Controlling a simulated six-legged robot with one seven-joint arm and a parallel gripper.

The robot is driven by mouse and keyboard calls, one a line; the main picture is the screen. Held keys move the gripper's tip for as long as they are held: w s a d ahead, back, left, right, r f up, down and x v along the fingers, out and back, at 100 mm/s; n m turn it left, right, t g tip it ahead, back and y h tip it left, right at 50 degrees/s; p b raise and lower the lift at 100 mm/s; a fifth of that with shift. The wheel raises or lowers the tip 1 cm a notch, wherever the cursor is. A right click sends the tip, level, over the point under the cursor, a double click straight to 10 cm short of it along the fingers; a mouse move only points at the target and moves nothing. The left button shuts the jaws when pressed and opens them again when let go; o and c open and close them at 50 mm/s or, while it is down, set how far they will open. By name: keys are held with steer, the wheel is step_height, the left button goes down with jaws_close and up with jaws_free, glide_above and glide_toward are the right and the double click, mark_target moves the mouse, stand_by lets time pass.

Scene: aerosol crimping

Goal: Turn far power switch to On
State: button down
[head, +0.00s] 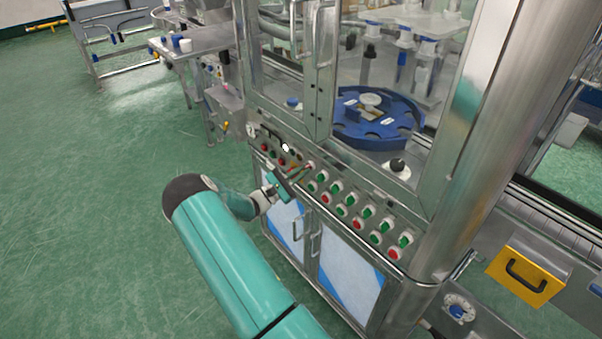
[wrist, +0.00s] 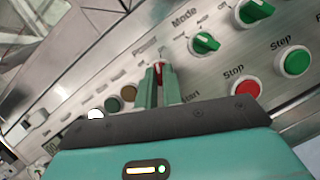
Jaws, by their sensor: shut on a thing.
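My gripper (wrist: 158,84) is at the sloped control panel (wrist: 100,82), its two fingers shut around a small red switch knob (wrist: 159,67). The knob shows only as a narrow red strip between the fingertips; most of it is hidden. In the head view my gripper (head: 284,182) reaches the panel (head: 330,214) from the left, and the fingers cover the switch.
To the right of the gripper are a green Mode knob (wrist: 205,43), a red Stop button (wrist: 246,87) and a green button (wrist: 295,61). Small dark lamps (wrist: 128,93) sit to the left. Glass doors (head: 318,70) rise above the panel; open green floor (head: 90,200) lies left.

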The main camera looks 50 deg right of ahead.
steer(key=shift+w+m+y, duration=0.1)
steer(key=shift+m+y, duration=0.2)
steer(key=shift+m, duration=0.6)
steer(key=shift+m+g, duration=0.3)
steer(key=shift+g, duration=0.1)
steer(key=c, duration=1.5)
jaws_free()
steer(key=shift+c, duration=0.2)
steer(key=v, duration=1.3)
steer(key=shift+a, duration=0.4)
steer(key=shift+w+r, duration=0.1)
steer(key=shift+w, duration=0.05)
